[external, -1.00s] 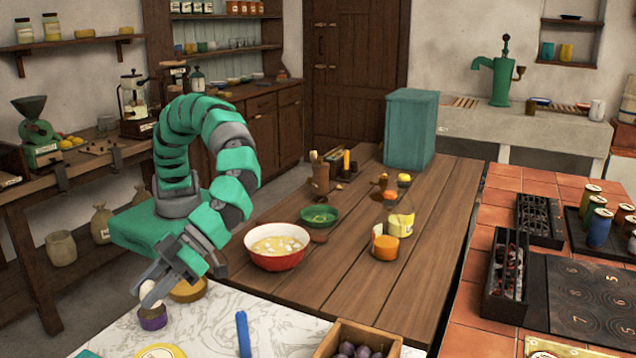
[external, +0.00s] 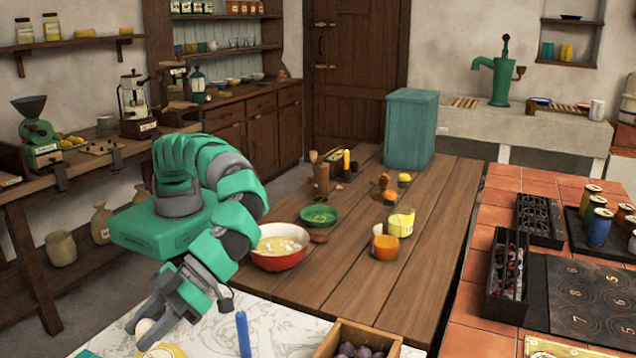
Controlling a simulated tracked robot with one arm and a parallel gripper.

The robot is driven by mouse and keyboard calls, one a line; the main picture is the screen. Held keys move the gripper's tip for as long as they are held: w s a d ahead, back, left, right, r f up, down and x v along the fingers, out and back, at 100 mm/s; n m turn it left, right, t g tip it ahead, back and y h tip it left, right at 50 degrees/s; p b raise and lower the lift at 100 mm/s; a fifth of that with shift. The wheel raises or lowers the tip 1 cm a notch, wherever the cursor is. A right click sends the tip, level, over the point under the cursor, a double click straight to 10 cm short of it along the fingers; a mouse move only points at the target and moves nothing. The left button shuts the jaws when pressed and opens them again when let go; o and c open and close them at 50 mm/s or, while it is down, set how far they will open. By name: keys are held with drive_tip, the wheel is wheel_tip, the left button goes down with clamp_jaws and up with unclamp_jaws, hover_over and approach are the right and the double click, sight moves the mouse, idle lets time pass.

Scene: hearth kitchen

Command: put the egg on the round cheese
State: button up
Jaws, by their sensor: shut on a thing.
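My gripper (external: 152,329) is low over the white marble worktop at the lower left, its fingers pointing down. It is shut on the pale egg (external: 145,328), which shows partly between and beside the fingers. A round yellow thing with a pale top (external: 164,351) lies just below the egg at the bottom picture edge. It may be the round cheese, but it is cut off and I cannot tell for sure. I cannot tell whether the egg touches it. A purple cup and a round tan thing seen earlier are now hidden behind my gripper and arm.
Marble between gripper and stick is clear.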

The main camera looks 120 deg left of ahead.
drive_tip(key=shift+f+b, duration=0.3)
drive_tip(key=shift+f, duration=1.4)
drive_tip(key=shift+f, duration=0.1)
drive_tip(key=o, duration=0.7)
drive_tip(key=shift+o, duration=0.2)
drive_tip(key=shift+w+a+r, duration=0.1)
drive_tip(key=shift+a+r, duration=0.05)
drive_tip(key=shift+r, duration=0.1)
drive_tip(key=v, duration=1.1)
drive_tip(key=shift+a+p, duration=0.3)
drive_tip(key=shift+p, duration=0.15)
